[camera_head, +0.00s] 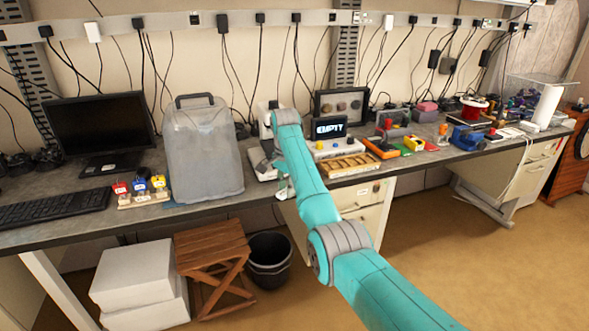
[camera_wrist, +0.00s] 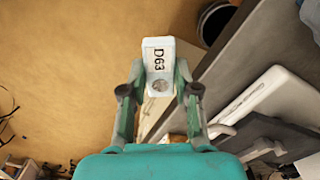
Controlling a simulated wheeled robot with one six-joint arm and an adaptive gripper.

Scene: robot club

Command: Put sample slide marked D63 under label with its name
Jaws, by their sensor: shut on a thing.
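The sample slide marked D63 (camera_wrist: 158,56) is a small white plate with black lettering and a round greyish spot. My gripper (camera_wrist: 159,90) is shut on its sides in the wrist view. Behind the slide, that view shows brown floor and the bench's front edge. No label reading D63 can be made out. A wooden slotted tray (camera_head: 348,165) lies on the bench, right of my arm; its contents are too small to tell.
A screen reading EMPTY (camera_head: 330,128) stands behind the tray. A translucent case (camera_head: 203,150) stands left of my arm, beside small red, blue and yellow items (camera_head: 140,190). A wooden stool (camera_head: 212,262) and a black bin (camera_head: 269,262) stand below the bench.

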